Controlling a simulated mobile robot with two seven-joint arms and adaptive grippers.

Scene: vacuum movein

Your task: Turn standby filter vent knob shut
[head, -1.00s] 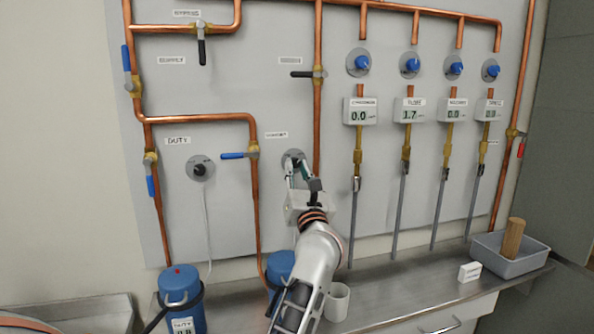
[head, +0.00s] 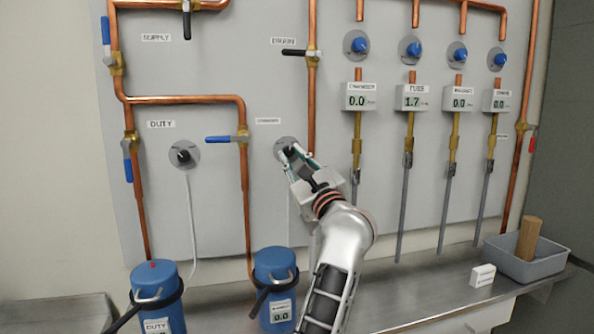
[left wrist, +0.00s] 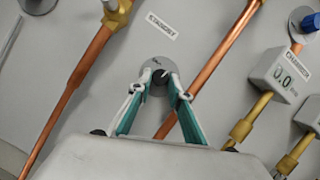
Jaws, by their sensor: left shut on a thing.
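The standby vent knob is a small black knob (left wrist: 160,77) on a round grey plate (head: 286,148) on the wall panel, below the label that reads STANDBY (left wrist: 161,25) in the left wrist view. My left gripper (head: 295,153) is at the plate, its fingers shut on the knob from both sides. The fingertips also show around the knob in the left wrist view (left wrist: 159,82). In the head view the fingers mostly hide the knob. My right gripper is in neither view.
The duty vent knob (head: 184,154) is to the left. A blue-handled valve (head: 226,139) and copper pipes flank the standby knob. Blue canisters, duty (head: 157,296) and another (head: 276,280), stand on the counter below. A grey tub (head: 524,262) is at the right.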

